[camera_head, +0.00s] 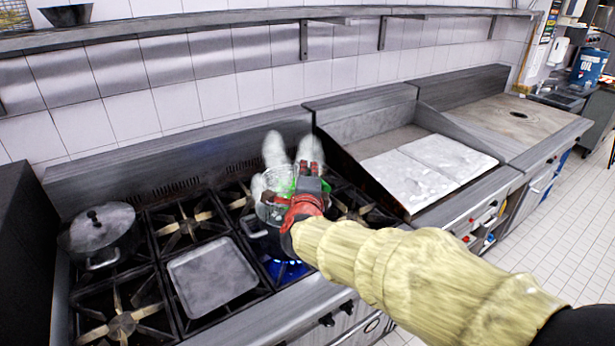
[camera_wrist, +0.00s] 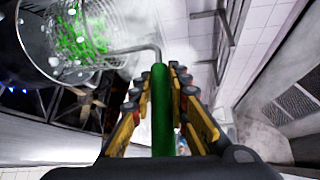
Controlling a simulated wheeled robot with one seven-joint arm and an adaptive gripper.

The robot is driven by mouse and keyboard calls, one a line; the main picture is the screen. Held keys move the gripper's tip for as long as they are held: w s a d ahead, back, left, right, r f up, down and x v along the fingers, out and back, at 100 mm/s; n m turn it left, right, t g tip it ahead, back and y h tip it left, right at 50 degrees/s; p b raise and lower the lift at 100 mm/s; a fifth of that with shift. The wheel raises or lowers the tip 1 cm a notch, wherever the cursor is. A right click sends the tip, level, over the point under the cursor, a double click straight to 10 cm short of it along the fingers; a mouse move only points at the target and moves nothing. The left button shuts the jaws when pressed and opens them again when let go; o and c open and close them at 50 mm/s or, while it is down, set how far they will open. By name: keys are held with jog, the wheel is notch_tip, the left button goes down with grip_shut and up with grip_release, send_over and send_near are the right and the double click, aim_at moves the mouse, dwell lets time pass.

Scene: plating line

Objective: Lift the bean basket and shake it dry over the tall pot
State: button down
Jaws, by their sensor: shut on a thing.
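My gripper (camera_head: 308,178) is shut on the green handle of the bean basket (camera_head: 270,208). In the wrist view, the green handle (camera_wrist: 162,110) lies between my gripper's fingers (camera_wrist: 163,82). A bent metal rod joins it to the wire basket (camera_wrist: 110,20), which holds green beans (camera_wrist: 80,35). The tall pot (camera_head: 264,244) stands on a burner with a blue flame, directly below or around the basket. My gripper hides part of both. White steam rises around them. I cannot tell whether the basket's bottom is inside the pot.
A lidded pot (camera_head: 103,232) stands at the left of the stove. A flat grey tray (camera_head: 212,277) lies on the burners left of the tall pot. A griddle (camera_head: 430,165) with pale sheets is to the right. A shelf (camera_head: 250,15) runs along the wall above.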

notch_tip(320, 180, down, 7)
jog(key=b, duration=0.7)
jog(key=shift+f, duration=0.2)
dwell(0.4)
